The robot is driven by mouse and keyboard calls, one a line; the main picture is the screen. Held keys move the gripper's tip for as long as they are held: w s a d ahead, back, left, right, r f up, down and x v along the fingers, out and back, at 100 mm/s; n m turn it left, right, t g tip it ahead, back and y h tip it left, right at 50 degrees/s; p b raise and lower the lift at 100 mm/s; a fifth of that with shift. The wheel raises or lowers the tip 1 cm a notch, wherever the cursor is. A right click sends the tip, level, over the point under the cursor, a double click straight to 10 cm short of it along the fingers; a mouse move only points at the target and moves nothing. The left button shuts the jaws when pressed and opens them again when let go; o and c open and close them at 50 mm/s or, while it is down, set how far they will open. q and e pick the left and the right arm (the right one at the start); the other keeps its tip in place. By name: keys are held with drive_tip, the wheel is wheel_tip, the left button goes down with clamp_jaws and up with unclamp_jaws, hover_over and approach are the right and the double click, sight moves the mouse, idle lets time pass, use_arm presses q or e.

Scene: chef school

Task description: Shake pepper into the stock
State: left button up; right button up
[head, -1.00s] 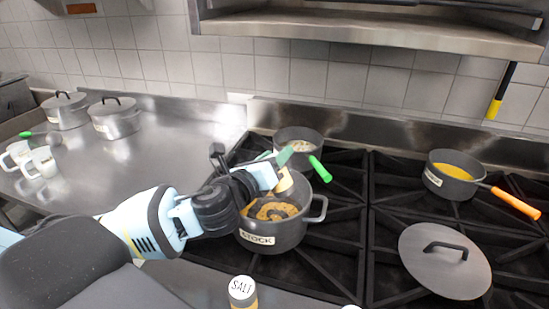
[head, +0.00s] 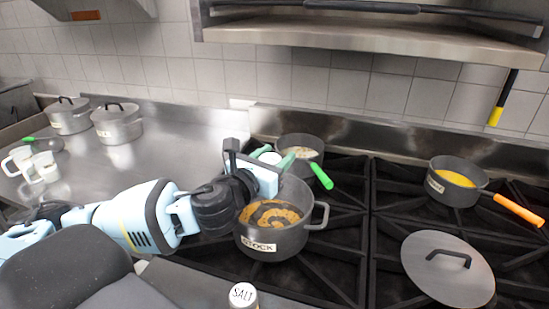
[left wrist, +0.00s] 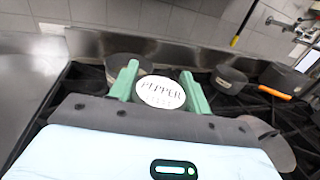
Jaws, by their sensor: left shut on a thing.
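The pot labelled STOCK (head: 285,240) stands on the stove and holds an orange-brown stock with a dark swirl on its surface. My left gripper (head: 276,158) is above the back of this pot. In the left wrist view, its green fingers are shut on the pepper shaker (left wrist: 161,92), whose round white top reads PEPPER. In the head view, the gripper hides most of the shaker's body. My right gripper is in neither view.
A salt shaker (head: 243,296) stands at the front edge. A smaller pot (head: 300,143) with a green handle is behind the stock. An orange-handled pan (head: 452,187) and a loose lid (head: 447,270) are at right. Lidded pots (head: 117,127) and mugs (head: 42,166) are on the left counter.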

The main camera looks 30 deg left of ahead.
use_arm(q)
drive_tip(key=shift+r, duration=1.9)
drive_tip(key=shift+s+f, duration=0.1)
